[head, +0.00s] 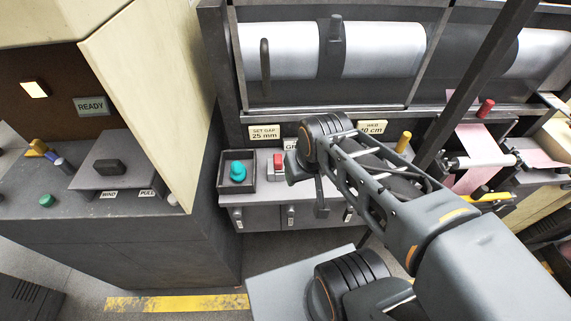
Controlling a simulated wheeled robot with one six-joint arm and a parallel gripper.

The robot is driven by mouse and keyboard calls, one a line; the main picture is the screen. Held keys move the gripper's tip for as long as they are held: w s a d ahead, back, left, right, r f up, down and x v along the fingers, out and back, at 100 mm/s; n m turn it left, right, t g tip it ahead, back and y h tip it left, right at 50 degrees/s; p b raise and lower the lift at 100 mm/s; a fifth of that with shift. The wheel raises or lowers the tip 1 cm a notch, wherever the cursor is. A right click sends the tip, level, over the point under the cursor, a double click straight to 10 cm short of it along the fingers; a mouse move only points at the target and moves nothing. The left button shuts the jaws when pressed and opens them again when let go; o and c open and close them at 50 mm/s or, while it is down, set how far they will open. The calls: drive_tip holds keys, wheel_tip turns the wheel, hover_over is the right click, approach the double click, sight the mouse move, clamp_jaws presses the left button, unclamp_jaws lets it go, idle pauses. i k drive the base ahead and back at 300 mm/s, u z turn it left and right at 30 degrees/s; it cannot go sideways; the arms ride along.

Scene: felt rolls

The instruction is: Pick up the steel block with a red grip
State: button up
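The steel block with a red grip (277,162) sits on the grey ledge, just right of a dark tray with a teal knob. Its red part faces up, with pale metal around it. My arm comes in from the lower right, and its wrist is just right of the block. My gripper (302,174) is at the end of the wrist, close to the block's right side. I cannot tell whether they touch. The fingers are dark and partly hidden by the wrist, so their opening is not clear.
The dark tray (222,183) holds a teal knobbed piece (238,172). A "SET GAP 25 mm" label (265,132) is on the machine behind. A tall cabinet wall (150,90) stands at left. A yellow knob (403,141) and pink felt (478,150) are at right.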

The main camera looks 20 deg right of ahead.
sight(277, 159)
drive_tip(key=z, duration=0.15)
drive_tip(key=k, duration=0.35)
drive_tip(key=u, duration=1.5)
drive_tip(key=i, duration=0.65)
drive_tip(key=z, duration=0.5)
